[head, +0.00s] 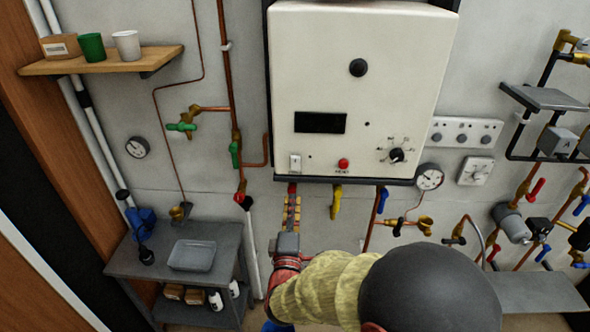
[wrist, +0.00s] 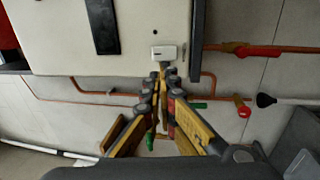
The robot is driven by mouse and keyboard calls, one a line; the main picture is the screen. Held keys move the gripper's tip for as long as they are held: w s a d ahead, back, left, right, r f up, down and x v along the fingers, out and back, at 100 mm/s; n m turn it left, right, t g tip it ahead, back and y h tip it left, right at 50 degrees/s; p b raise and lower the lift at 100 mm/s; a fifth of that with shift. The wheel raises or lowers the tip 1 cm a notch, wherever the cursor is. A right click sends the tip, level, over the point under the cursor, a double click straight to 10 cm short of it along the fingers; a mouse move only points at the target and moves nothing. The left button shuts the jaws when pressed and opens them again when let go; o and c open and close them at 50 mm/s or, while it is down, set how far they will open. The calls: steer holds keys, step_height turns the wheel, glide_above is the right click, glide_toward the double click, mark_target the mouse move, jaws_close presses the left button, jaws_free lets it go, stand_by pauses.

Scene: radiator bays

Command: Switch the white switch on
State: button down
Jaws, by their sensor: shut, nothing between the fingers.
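The white switch (head: 295,163) is a small rocker plate low on the left part of the front of the white boiler box (head: 330,80). In the wrist view the switch (wrist: 168,51) sits at the box's edge, just beyond my fingertips. My gripper (head: 292,188) is just below the switch in the head view, under the box's dark bottom edge. In the wrist view my gripper (wrist: 161,74) has its fingertips together with nothing between them. I cannot tell whether the tips touch the switch. The rocker's position is too small to make out.
A red button (head: 344,164), a black dial (head: 397,155) and a dark display (head: 320,123) share the box front. A yellow-handled valve (head: 336,202) hangs below it, and a red valve knob (head: 239,197) is to the left. A grey bench (head: 130,262) stands lower left.

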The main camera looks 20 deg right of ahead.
mark_target(296, 162)
steer(key=p+x, duration=0.3)
steer(key=x, duration=1)
steer(key=shift+w+d+r+g+y+p, duration=0.15)
steer(key=shift+r+g+p, duration=0.15)
steer(key=shift+p, duration=0.25)
steer(key=shift+w+a+r+g+y+p, duration=0.1)
steer(key=shift+w+r+g+y+p, duration=0.1)
steer(key=shift+g+p, duration=0.3)
steer(key=shift+s+f, duration=0.1)
steer(key=shift+f, duration=0.15)
steer(key=shift+d, duration=0.1)
steer(key=shift+s, duration=0.15)
